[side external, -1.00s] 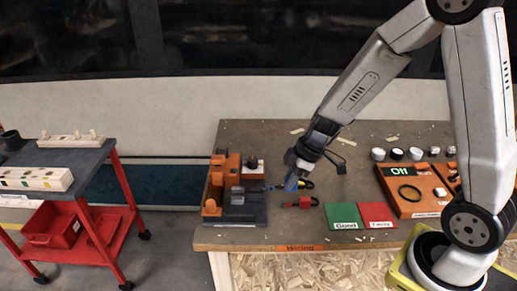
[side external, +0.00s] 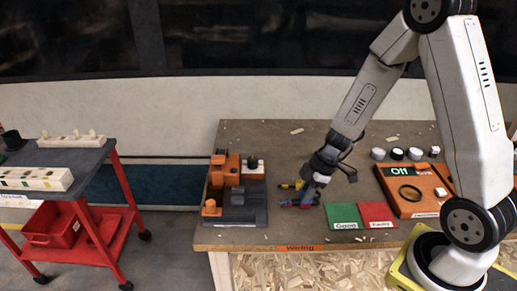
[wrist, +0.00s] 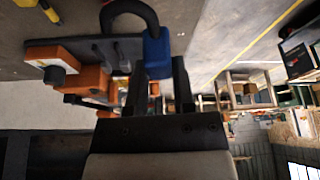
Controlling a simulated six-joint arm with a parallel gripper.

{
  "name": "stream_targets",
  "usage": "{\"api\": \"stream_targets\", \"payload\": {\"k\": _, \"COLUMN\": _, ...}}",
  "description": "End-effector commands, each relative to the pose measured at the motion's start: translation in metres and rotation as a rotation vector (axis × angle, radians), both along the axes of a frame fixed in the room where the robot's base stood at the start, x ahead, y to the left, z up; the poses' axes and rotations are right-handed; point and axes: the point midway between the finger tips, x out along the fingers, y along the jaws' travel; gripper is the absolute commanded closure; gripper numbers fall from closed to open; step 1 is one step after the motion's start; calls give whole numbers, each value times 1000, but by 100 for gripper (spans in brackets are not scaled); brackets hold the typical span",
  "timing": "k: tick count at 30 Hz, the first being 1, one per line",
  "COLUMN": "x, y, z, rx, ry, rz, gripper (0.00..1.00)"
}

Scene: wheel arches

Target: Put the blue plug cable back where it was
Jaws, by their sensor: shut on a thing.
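My gripper (side external: 303,196) is low over the table, to the right of the grey and orange fixture (side external: 240,213). It is shut on the blue plug cable (wrist: 157,52), whose blue end sits between my two fingers (wrist: 158,78) in the wrist view, with a black cable looping up to the left. The fixture also shows in the wrist view (wrist: 95,52), left of the blue plug.
The green "Good" mat (side external: 343,216) and the red mat (side external: 377,214) lie to the right. An orange tester (side external: 408,193) and several round parts stand farther right. A red cart (side external: 113,210) stands apart at left.

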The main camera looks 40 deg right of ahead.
Motion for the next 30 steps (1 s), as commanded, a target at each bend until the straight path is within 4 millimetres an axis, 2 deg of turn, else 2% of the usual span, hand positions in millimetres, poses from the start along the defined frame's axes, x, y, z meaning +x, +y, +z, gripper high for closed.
{"api": "stream_targets", "payload": {"k": 3, "x": -7, "y": -7, "z": -10, "rx": 3, "ry": 0, "rz": 25, "gripper": 100}}
{"api": "stream_targets", "payload": {"k": 9, "x": -13, "y": -12, "z": -18, "rx": 4, "ry": -5, "rz": 53, "gripper": 100}}
{"api": "stream_targets", "payload": {"k": 20, "x": -14, "y": -12, "z": -22, "rx": 4, "ry": -5, "rz": 58, "gripper": 100}}
{"api": "stream_targets", "payload": {"k": 30, "x": -14, "y": -12, "z": -39, "rx": 5, "ry": -4, "rz": 58, "gripper": 100}}
